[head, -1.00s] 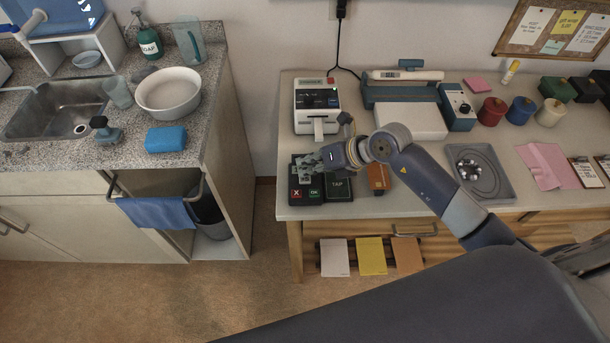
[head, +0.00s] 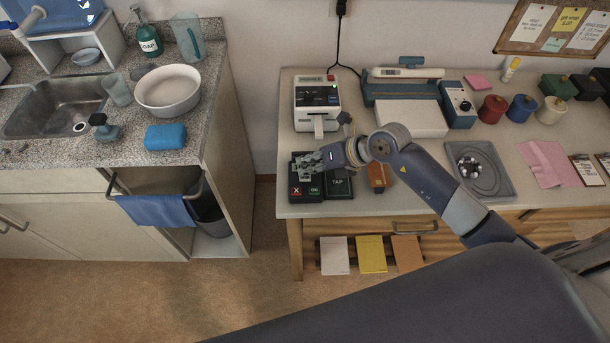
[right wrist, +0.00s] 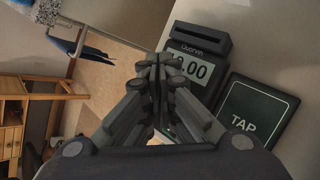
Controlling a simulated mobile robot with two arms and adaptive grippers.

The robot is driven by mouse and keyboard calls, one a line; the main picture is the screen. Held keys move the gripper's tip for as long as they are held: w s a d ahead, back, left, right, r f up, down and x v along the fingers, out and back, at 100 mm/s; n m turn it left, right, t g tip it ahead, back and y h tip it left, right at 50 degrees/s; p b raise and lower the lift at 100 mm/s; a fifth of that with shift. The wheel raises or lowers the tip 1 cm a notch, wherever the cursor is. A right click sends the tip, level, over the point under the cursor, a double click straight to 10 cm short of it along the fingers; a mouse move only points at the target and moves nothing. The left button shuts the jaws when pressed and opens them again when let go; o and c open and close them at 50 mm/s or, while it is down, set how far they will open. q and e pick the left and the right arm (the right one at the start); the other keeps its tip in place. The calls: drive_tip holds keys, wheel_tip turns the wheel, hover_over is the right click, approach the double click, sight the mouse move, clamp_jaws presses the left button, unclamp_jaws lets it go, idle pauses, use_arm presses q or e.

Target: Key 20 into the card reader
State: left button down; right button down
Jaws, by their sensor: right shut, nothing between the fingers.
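The dark card reader (head: 296,193) lies at the front left of the right-hand counter, with a red X key and a green OK key at its lower edge. Its lit display (right wrist: 187,64) shows in the right wrist view, ending in "0.00"; its first character is partly covered by my fingers. A TAP pad (head: 340,186) is beside the reader on the right. My right gripper (head: 304,168) is shut and empty over the reader's keys, and it hides most of the number keys. In the right wrist view, the gripper (right wrist: 158,62) points at the reader. I cannot tell whether the fingertips touch a key.
A white receipt printer (head: 318,98) stands behind the reader, with a paper strip hanging out. A small orange-brown item (head: 377,178) lies right of the TAP pad. A grey tray (head: 478,172) is further right. A floor gap separates this counter from the sink counter (head: 215,110).

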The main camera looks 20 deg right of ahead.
drive_tip(key=shift+f+b, duration=0.3)
drive_tip(key=shift+f, duration=0.2)
idle(0.7)
drive_tip(key=shift+r+p, duration=0.85)
drive_tip(key=shift+r, duration=0.05)
drive_tip(key=shift+f, duration=0.15)
drive_tip(key=shift+f, duration=0.3)
